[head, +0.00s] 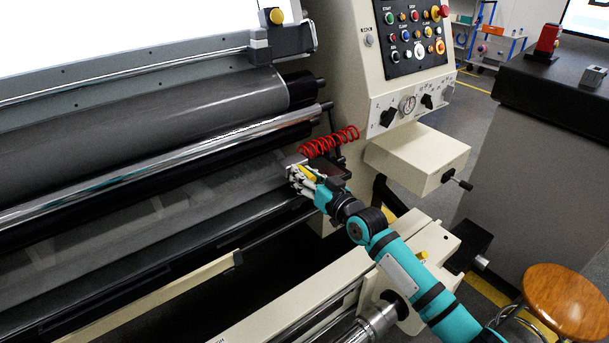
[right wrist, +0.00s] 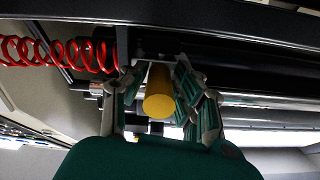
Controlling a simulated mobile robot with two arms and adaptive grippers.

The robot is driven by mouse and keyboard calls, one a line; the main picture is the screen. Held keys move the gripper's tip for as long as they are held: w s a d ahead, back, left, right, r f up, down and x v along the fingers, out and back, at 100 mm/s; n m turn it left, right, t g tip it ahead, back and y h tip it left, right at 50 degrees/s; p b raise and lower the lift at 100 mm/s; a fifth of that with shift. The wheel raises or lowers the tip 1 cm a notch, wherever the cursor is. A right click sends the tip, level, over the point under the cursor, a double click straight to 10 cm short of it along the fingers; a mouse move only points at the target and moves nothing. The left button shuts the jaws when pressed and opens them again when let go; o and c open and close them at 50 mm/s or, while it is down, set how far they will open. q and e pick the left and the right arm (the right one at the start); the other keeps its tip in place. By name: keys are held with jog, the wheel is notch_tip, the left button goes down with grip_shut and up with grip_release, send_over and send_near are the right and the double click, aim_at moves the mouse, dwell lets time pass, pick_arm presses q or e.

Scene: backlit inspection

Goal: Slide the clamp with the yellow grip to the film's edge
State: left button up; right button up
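The clamp's yellow grip (head: 308,173) stands at the right end of the lower rollers in the head view. In the right wrist view the yellow grip (right wrist: 158,96) is a round cylinder with its end towards the camera. My right gripper (head: 299,177) has reached the grip. Its fingers (right wrist: 160,70) lie on both sides of the grip and appear closed on it. The clamp's body is mostly hidden behind my fingers. The grey film (head: 150,215) runs over the lower rollers; its edge near the clamp is hard to make out. My left gripper is not in view.
A red coiled hose (head: 330,142) hangs just behind the clamp; it also shows in the wrist view (right wrist: 60,52). A block with a yellow knob (head: 276,17) sits on the upper rail. The control panel (head: 413,35) and a cream box (head: 417,158) stand to the right.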

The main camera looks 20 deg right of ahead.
grip_shut()
jog(key=shift+w+d+f+b, duration=0.1)
jog(key=shift+w+d+b, duration=0.15)
jog(key=shift+d+b, duration=0.45)
jog(key=shift+d, duration=0.15)
jog(key=shift+o, duration=1)
grip_release()
jog(key=v, duration=1.2)
